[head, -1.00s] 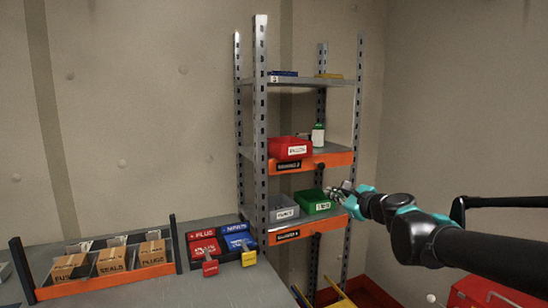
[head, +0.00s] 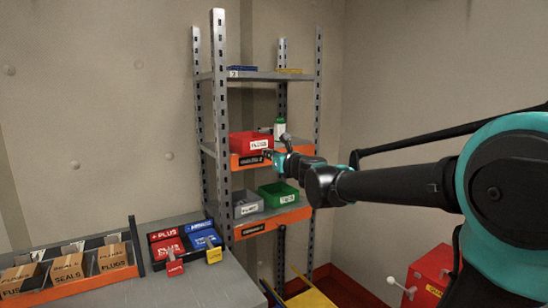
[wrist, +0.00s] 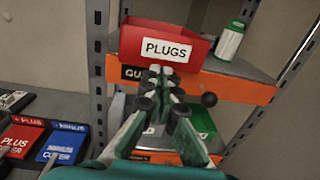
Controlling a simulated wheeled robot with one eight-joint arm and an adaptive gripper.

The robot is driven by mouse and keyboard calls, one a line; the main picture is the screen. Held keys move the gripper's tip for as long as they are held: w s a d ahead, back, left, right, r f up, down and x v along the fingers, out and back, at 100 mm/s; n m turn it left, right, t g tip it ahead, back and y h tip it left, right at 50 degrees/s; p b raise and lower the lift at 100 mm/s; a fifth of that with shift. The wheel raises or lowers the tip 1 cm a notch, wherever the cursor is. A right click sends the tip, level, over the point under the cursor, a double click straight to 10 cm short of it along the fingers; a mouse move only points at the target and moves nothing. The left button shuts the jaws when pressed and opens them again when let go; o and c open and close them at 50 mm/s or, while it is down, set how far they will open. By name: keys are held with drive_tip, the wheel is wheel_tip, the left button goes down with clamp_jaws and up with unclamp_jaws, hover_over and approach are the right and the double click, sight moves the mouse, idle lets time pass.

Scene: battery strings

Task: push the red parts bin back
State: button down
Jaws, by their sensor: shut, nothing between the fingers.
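The red parts bin (head: 245,144), labelled PLUGS, sits on the middle shelf (head: 297,145) of the metal rack, above the orange front strip. In the wrist view the red bin (wrist: 128,40) fills the top middle, and its front covers part of the orange strip (wrist: 235,84). My gripper (head: 272,157) is shut and empty at the height of the bin's front, near its right side. In the wrist view my fingertips (wrist: 161,72) point at the bin just below the label. I cannot tell whether they touch it.
A white and green bottle (head: 280,128) stands right of the bin. The shelf below holds a grey bin (head: 246,206) and a green bin (head: 279,196). A round dark knob (wrist: 209,99) sits on the orange strip. A workbench with several boxes (head: 110,258) is at left.

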sight(257, 148)
drive_tip(key=shift+x, duration=2.9)
drive_tip(key=x, duration=0.9)
drive_tip(key=shift+w+a, duration=0.2)
drive_tip(key=shift+w, duration=0.1)
drive_tip(key=shift+s+d, duration=0.1)
